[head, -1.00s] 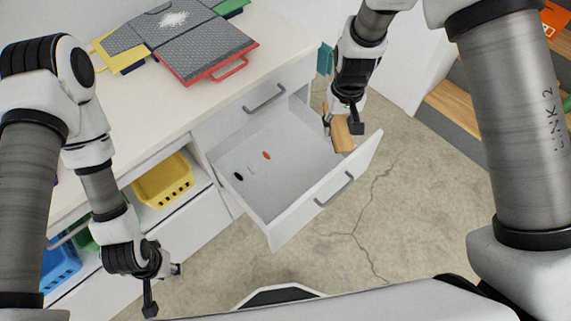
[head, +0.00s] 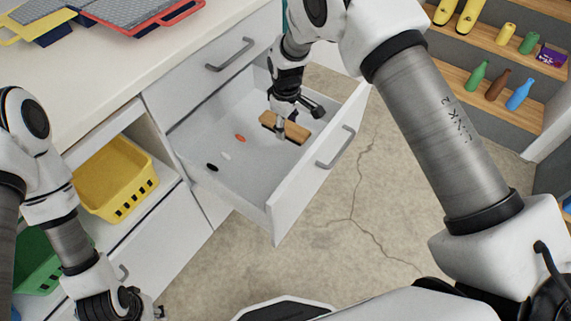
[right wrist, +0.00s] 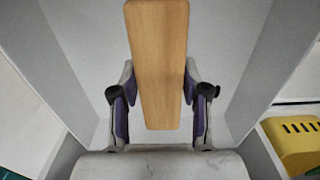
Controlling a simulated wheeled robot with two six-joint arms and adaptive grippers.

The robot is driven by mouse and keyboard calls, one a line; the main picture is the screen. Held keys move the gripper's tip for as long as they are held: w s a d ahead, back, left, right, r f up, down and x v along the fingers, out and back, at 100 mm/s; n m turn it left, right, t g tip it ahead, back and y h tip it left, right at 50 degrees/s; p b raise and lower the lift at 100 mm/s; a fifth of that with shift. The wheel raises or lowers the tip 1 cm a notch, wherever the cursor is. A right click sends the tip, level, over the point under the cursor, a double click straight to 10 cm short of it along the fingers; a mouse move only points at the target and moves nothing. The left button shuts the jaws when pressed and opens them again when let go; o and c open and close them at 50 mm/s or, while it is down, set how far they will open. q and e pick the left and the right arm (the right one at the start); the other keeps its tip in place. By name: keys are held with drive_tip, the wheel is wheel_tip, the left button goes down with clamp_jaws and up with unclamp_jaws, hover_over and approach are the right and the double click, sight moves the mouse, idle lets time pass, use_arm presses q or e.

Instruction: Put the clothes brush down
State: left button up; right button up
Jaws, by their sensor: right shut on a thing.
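The clothes brush (head: 267,120) is a tan wooden block in the open white drawer (head: 287,207), near its far right end. My right gripper (head: 289,130) reaches down into the drawer and is shut on the brush. In the right wrist view the brush (right wrist: 160,50) lies lengthwise between the two fingers, its flat wooden face showing. I cannot tell whether its underside touches the drawer floor. My left gripper (head: 140,308) is at the bottom left, partly cut off by the frame edge; its fingers do not show clearly.
Small orange (head: 240,138), white (head: 226,156) and black (head: 212,167) ovals lie on the drawer floor. A yellow basket (head: 117,180) stands on the shelf at left. Shelves with bottles (head: 497,85) are at upper right.

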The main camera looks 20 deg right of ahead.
sight(286, 163)
wheel_tip(286, 163, down, 15)
drive_tip(key=shift+r+b, duration=0.2)
drive_tip(key=shift+b, duration=0.6)
drive_tip(key=o, duration=1.2)
drive_tip(key=shift+f, duration=0.1)
drive_tip(key=shift+r, duration=0.2)
wheel_tip(286, 163, up, 12)
drive_tip(key=shift+a+p, duration=0.1)
drive_tip(key=shift+p, duration=0.65)
